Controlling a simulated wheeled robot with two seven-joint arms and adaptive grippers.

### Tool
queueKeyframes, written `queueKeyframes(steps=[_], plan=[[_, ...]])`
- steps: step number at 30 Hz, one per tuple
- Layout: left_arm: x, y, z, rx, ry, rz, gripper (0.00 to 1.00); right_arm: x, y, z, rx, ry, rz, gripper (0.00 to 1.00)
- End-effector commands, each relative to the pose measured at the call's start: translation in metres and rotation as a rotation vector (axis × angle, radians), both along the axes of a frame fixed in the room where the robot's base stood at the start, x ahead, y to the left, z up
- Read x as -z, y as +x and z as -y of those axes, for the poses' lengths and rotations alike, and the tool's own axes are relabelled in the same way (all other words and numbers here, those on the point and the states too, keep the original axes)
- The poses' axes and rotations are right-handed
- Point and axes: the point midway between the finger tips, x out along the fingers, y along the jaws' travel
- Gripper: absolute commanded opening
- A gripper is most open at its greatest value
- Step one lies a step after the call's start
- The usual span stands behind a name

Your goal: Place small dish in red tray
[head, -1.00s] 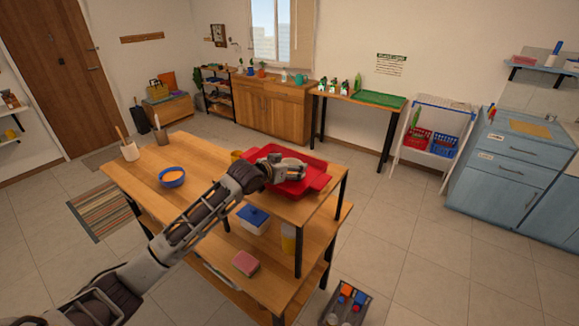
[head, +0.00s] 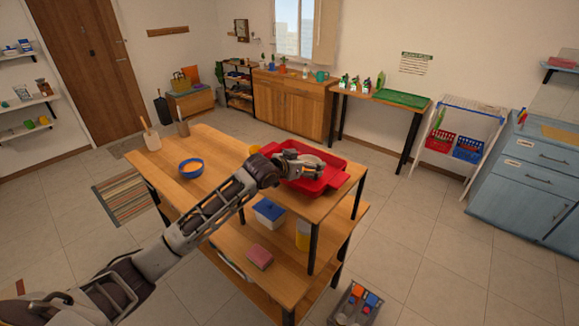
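The red tray (head: 330,184) sits on the right end of the wooden table's top. My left arm reaches in from the lower left, and my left gripper (head: 308,162) is over the tray's left part. A small pale, rounded thing (head: 313,158) shows at the fingers, possibly the small dish. It is too small to tell whether the fingers hold it or whether it touches the tray. The arm and gripper hide part of the tray. My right gripper is out of view.
A blue bowl (head: 191,168) with orange contents stands on the table (head: 222,148), left of my arm. Utensil holders (head: 152,141) stand at the far left corner. A blue-lidded container (head: 268,212) and a pink block (head: 260,257) are on the shelf below. A grey caddy (head: 355,305) is lower right.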

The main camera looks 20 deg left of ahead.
Motion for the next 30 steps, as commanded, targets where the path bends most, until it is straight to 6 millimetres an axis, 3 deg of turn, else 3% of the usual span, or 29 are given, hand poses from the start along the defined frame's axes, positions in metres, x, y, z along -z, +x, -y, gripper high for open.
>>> queueKeyframes(steps=[30], plan=[[-0.037,-0.087,-0.031,0.000,0.000,-0.001,1.00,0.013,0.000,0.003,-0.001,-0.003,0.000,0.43]])
